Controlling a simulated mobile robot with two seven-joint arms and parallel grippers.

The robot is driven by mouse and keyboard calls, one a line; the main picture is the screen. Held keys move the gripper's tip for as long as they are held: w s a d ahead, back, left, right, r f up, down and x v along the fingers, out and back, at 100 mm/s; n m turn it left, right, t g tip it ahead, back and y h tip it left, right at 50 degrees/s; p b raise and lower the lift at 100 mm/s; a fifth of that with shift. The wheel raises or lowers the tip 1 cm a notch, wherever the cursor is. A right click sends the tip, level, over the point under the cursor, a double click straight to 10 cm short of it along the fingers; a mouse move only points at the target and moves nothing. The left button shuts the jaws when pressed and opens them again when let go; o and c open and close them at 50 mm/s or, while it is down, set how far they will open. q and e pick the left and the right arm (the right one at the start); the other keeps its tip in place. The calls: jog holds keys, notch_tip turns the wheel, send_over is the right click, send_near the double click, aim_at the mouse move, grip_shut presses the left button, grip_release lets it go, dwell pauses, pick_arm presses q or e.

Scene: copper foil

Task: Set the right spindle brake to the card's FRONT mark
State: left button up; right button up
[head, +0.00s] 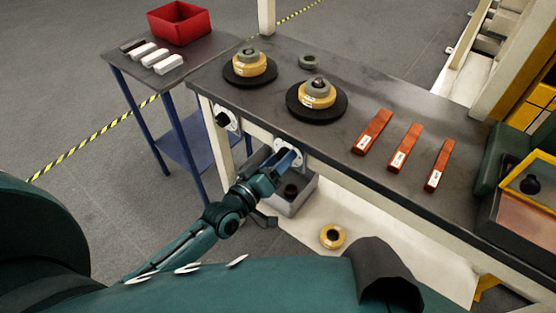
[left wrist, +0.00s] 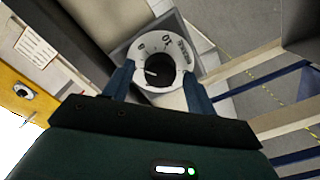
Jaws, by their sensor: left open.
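The right spindle brake is a white dial on the bench's front, seen in the left wrist view (left wrist: 178,45) with printed numbers and letters around a black knob (left wrist: 162,70). A short white pointer line on the knob points left in that view. My left gripper (head: 288,158) is at this dial in the head view; in the left wrist view its open fingers (left wrist: 158,88) stand on either side of the knob. Contact cannot be told. The right spindle (head: 318,95) carries a tan roll on a black disc. A white card (left wrist: 36,47) shows in the left wrist view, its print unreadable.
The other brake dial (head: 226,118) is left along the bench front. The left spindle (head: 249,66) also carries a roll. Several copper strips (head: 405,148) lie on the bench (head: 345,140). A grey bin (head: 298,200) and a loose roll (head: 332,236) are below. A red box (head: 179,22) stands on a side table.

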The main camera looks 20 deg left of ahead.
pick_arm(q)
jog(key=v, duration=1.3)
jog(key=shift+s, duration=0.1)
